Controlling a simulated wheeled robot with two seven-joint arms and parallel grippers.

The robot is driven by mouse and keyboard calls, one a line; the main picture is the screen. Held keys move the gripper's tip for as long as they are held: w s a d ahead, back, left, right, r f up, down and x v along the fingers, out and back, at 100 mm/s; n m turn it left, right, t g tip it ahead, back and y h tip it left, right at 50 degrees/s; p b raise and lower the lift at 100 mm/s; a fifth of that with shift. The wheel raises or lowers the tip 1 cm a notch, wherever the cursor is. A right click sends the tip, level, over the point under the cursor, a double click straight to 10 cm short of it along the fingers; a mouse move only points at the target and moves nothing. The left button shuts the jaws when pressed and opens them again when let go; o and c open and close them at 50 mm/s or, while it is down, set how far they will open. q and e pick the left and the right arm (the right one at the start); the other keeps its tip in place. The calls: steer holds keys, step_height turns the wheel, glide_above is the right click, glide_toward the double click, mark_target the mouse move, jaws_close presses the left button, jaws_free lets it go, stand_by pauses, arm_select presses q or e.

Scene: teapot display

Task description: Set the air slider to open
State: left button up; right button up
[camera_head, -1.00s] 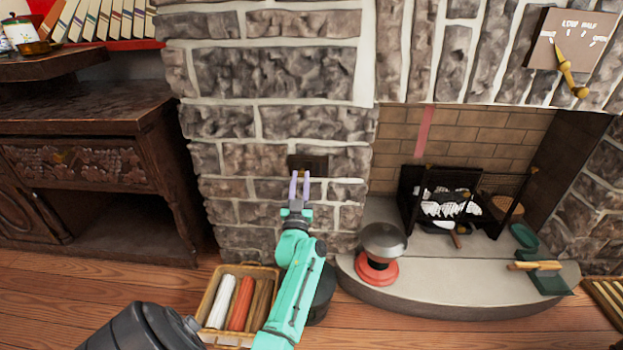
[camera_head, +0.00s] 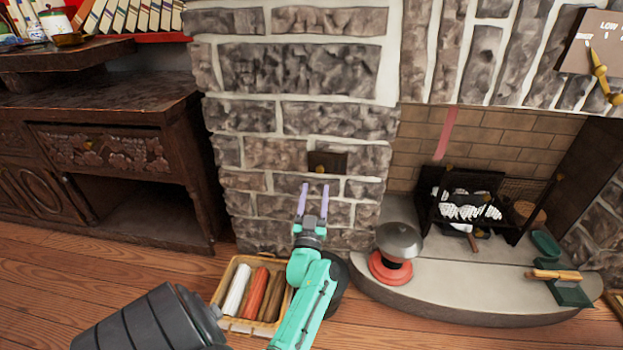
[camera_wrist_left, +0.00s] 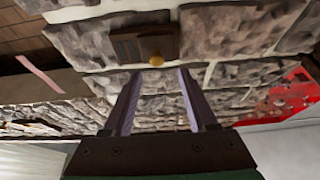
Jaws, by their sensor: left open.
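The air slider is a small dark plate (camera_head: 333,161) set in the stone wall left of the fireplace, with a small brass knob (camera_head: 320,169) at its lower left. In the left wrist view the plate (camera_wrist_left: 128,45) and the brass knob (camera_wrist_left: 156,59) are just beyond my fingertips. My left gripper (camera_head: 314,186) is open and empty, with its two purple fingers pointing at the wall a little below the plate. In the left wrist view the fingers (camera_wrist_left: 158,75) are apart, and the knob lies between their lines, not touched. My right gripper is not seen.
A basket (camera_head: 224,318) with rolled or stick-like items stands on the floor below my arm. A red-based pot (camera_head: 399,243) stands on the hearth (camera_head: 450,290) to the right. A carved wooden cabinet (camera_head: 100,105) stands at left. A brass-lever panel (camera_head: 588,45) is at upper right.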

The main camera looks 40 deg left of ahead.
arm_select(q)
steer(key=p+v, duration=0.1)
steer(key=v, duration=0.8)
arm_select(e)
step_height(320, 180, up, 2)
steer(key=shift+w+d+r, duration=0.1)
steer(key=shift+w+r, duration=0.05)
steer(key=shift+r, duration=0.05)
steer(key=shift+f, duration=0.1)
